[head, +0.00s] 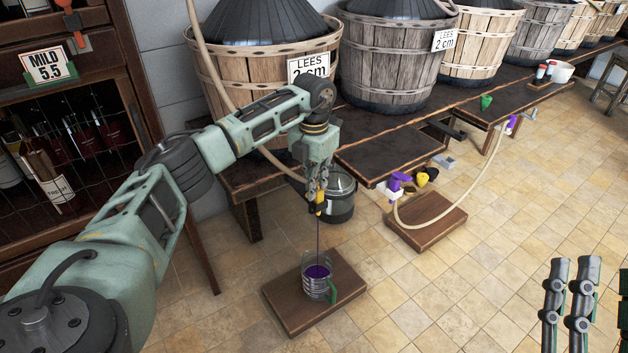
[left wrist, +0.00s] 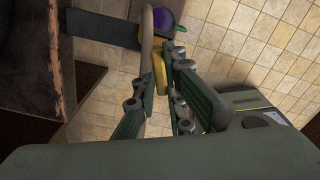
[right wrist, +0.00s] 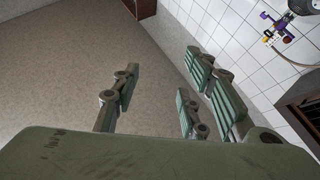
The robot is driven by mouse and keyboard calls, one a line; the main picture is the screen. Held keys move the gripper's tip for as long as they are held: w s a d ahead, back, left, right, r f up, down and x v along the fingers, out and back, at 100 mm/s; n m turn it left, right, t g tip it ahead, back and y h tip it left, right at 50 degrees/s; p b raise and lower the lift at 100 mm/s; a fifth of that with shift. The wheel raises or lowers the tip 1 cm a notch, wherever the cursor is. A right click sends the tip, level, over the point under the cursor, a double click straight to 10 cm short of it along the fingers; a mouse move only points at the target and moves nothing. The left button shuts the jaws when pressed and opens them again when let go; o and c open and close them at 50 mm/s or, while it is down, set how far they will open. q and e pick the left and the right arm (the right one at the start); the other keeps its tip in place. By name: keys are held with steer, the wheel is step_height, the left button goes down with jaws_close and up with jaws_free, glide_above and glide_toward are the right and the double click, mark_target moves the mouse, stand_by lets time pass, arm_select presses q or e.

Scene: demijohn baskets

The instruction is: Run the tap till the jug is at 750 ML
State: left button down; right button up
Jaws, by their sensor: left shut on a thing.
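The clear jug (head: 319,291) with a green handle stands upright on a low wooden board (head: 345,292) on the floor. Purple liquid shows high inside it; its scale marks are too small to read. My left gripper (head: 318,193) is above the jug, shut on the yellow tap (head: 320,209) at the end of a tan hose. A thin purple stream falls from the tap into the jug. In the left wrist view the tap (left wrist: 160,75) is between the fingers, with the purple-filled jug (left wrist: 162,20) beyond. My right gripper (head: 569,305) is open and empty at the lower right.
Wooden tubs (head: 390,62) with LEES signs line the bench (head: 385,150). Another low board (head: 428,222) with a hose lies further right. The tiled floor (head: 480,270) is clear at right.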

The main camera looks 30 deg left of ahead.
arm_select(q)
steer(key=shift+a+r+m+p, duration=0.1)
steer(key=shift+a+m+p, duration=0.1)
steer(key=shift+m+p, duration=0.85)
arm_select(e)
steer(key=w+f+g+h, duration=0.25)
steer(key=f+g, duration=0.35)
steer(key=f, duration=0.5)
arm_select(q)
steer(key=shift+a+m+p, duration=0.1)
steer(key=shift+m+p, duration=0.25)
steer(key=shift+p, duration=0.4)
steer(key=shift+w+a+m+p, duration=0.1)
steer(key=shift+a+m+p, duration=0.05)
steer(key=shift+m+p, duration=0.55)
arm_select(e)
steer(key=s+d+f+g+h, duration=0.1)
steer(key=s+d+f+g, duration=0.1)
steer(key=f, duration=0.4)
steer(key=s+d+f+g+h, duration=0.1)
steer(key=s+f+g, duration=0.1)
steer(key=f+g, duration=0.3)
steer(key=shift+s+d+f+m+g, duration=0.25)
steer(key=shift+d+f+m+g, duration=0.1)
steer(key=shift+f, duration=0.2)
arm_select(q)
steer(key=c, duration=1.8)
jaws_free()
step_height(320, 180, up, 12)
